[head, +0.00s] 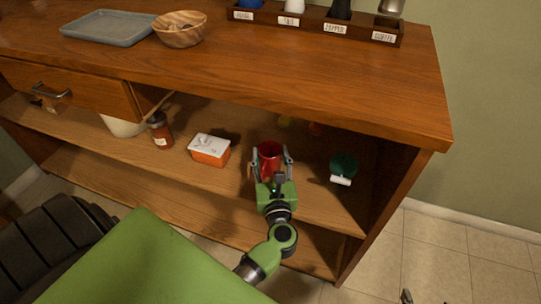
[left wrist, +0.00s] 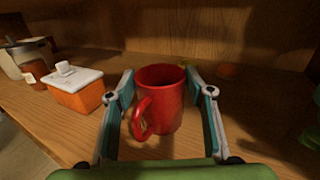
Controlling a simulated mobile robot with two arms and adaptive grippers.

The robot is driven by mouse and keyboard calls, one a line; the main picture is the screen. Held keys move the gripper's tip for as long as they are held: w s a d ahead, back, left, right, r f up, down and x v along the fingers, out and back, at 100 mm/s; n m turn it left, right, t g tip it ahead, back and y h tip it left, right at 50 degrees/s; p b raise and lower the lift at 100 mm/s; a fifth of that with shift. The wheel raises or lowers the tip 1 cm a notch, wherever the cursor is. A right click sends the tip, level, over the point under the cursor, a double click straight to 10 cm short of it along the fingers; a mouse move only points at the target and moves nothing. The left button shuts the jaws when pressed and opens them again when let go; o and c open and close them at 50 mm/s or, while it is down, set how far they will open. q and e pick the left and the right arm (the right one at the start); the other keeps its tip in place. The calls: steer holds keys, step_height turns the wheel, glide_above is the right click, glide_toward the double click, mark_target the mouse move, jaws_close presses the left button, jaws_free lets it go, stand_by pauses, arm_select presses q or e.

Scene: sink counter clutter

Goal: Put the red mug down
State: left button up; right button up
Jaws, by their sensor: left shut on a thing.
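The red mug (head: 270,156) is upright at the open middle shelf of the wooden sideboard, under the counter top. In the left wrist view the red mug (left wrist: 165,98) stands between the two fingers, with its handle toward the camera and a little left. My left gripper (head: 270,163) is shut on the mug, with a finger on each side. It also shows in the left wrist view (left wrist: 160,95). The mug's base is low over the shelf board (head: 235,180); I cannot tell whether it touches.
An orange box with a white lid (head: 210,150) stands left of the mug, and a brown jar (head: 159,130) farther left. A dark green round thing (head: 343,165) with a white piece is at right. Small items sit behind the mug. Bare board separates the mug from its neighbours.

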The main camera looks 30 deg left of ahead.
arm_select(q)
steer(key=o, duration=1.3)
steer(key=shift+o, duration=0.2)
